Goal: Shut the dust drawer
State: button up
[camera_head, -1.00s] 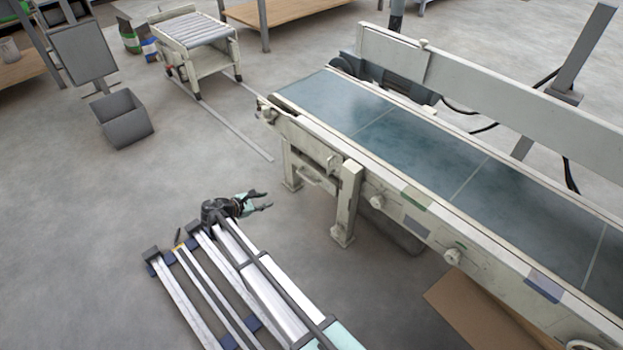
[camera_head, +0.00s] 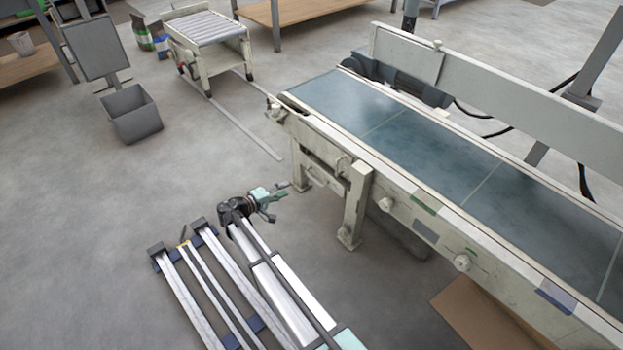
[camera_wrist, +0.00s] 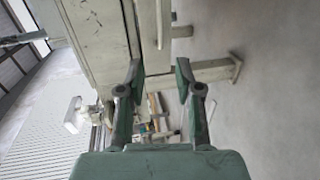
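My gripper (camera_head: 277,198) is near the left end of the cream conveyor (camera_head: 312,128), low beside its legs. In the wrist view my gripper (camera_wrist: 160,82) is open, with nothing between its two green fingertips. A large cream panel (camera_wrist: 95,35) of the machine lies just beyond the left fingertip, and a cream leg (camera_wrist: 215,72) lies beyond the right one. I cannot make out the dust drawer for certain in either view. The space under the conveyor's end is partly shaded, and a pale bar (camera_head: 318,178) shows there between the legs.
Rails (camera_head: 235,120) run along the floor from the roller table. A brown board (camera_head: 475,320) lies under the conveyor at the front right.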

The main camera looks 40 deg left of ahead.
aim_at(311, 177)
jog(key=b+x, duration=0.4)
jog(key=x, duration=1)
jog(key=shift+w+d, duration=0.1)
jog(key=shift+w, duration=0.2)
grip_shut()
